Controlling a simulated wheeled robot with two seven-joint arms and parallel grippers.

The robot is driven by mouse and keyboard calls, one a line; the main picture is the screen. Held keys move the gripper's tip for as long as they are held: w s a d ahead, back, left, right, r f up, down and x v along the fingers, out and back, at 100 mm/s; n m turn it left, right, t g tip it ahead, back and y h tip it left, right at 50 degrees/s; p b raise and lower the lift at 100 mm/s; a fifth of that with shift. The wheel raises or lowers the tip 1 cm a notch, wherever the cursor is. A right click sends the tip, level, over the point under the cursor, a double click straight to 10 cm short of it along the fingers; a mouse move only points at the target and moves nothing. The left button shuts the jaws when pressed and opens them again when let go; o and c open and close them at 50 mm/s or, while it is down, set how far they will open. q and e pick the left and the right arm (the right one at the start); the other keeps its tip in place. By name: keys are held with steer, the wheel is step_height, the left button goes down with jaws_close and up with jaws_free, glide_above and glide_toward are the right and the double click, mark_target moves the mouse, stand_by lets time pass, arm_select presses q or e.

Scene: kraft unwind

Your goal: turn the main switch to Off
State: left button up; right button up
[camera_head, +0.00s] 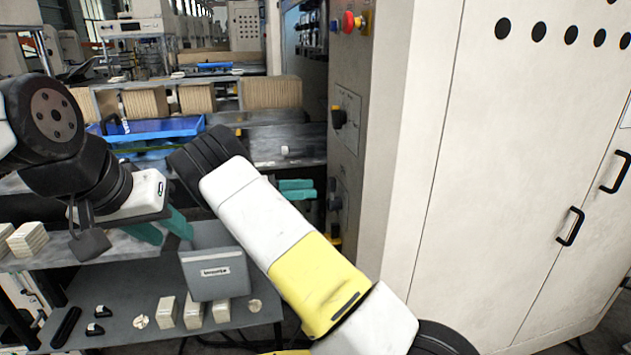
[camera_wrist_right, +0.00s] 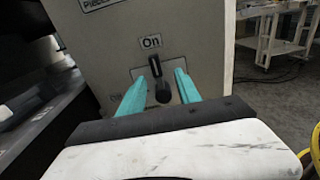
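The main switch (camera_wrist_right: 156,70) is a black knob on a grey plate on the beige panel. Its narrow upper part points up toward an "On" label (camera_wrist_right: 151,42). In the head view, my right gripper (camera_head: 297,189) is side-on at the cabinet's narrow panel, close to a dark knob (camera_head: 334,196). My left gripper (camera_head: 162,227) is at the left, its teal fingers apart and empty, above the grey shelf.
A red button (camera_head: 348,22) and a black switch (camera_head: 338,117) are higher on the panel. The large beige cabinet (camera_head: 480,150) fills the right. A grey bin (camera_head: 217,273) and several small blocks stand on the lower shelf. A blue tray (camera_head: 160,130) lies behind.

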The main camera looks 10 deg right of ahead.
mark_target(329, 185)
steer(key=d, duration=0.4)
steer(key=w+d, duration=0.1)
steer(key=d, duration=0.2)
steer(key=shift+c, duration=0.2)
jaws_close()
stand_by(1.4)
